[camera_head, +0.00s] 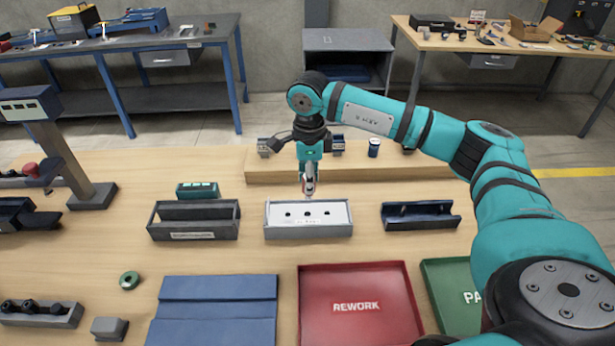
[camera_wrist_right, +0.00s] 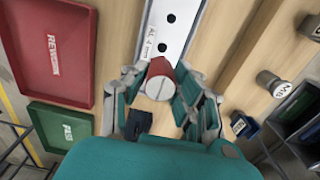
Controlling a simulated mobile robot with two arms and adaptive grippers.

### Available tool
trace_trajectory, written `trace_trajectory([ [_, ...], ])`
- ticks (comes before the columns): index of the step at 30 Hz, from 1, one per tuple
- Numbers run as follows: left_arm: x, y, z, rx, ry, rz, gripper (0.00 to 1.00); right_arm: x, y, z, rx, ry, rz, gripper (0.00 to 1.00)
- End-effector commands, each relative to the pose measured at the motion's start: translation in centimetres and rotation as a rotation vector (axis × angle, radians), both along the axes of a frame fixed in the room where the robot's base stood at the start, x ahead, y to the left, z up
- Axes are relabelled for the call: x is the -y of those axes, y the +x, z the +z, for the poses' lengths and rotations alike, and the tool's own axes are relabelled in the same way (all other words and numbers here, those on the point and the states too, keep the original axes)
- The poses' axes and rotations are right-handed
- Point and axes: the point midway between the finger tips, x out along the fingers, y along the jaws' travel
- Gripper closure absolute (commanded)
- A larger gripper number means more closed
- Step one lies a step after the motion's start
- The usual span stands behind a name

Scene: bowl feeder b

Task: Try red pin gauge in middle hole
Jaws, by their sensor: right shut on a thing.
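My right gripper (camera_head: 309,188) hangs down over the back edge of a white-topped block (camera_head: 275,217) with three dark holes in a row. It is shut on the red pin gauge, which has a red body (camera_wrist_right: 182,72) and a slotted grey end (camera_wrist_right: 160,88) in the right wrist view. In the head view the gauge is mostly hidden between the fingers, just behind the middle hole (camera_head: 307,214). Two holes show in the wrist view; the gauge covers part of the block. I cannot tell whether its tip touches the block. My left gripper is not in view.
A dark open tray (camera_head: 194,235) stands left of the block and a dark cradle (camera_head: 420,222) right of it. In front lie a blue mat (camera_head: 215,318), the red REWORK tray (camera_head: 355,285) and the green tray (camera_head: 440,290). A raised wooden ledge (camera_head: 400,170) runs behind.

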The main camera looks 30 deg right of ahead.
Motion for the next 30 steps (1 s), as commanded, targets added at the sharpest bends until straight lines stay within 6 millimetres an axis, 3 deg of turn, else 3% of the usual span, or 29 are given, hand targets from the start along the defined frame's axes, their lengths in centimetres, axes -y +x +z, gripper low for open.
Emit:
trace_trajectory([
  [4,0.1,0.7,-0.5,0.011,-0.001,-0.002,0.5,0.0,0.0,-0.4,-0.001,0.001,0.0,1.0],
  [9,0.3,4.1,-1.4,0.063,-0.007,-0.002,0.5,0.0,0.0,-1.8,-0.002,0.0,0.0,1.0],
  [12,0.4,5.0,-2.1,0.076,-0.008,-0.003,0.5,0.0,0.0,-2.9,-0.002,0.0,0.0,1.0],
  [21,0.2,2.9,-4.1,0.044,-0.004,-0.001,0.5,0.0,0.1,-5.3,-0.001,-0.001,0.0,1.0],
  [30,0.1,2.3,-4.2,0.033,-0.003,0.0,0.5,0.0,0.1,-5.4,0.0,0.0,0.0,1.0],
])
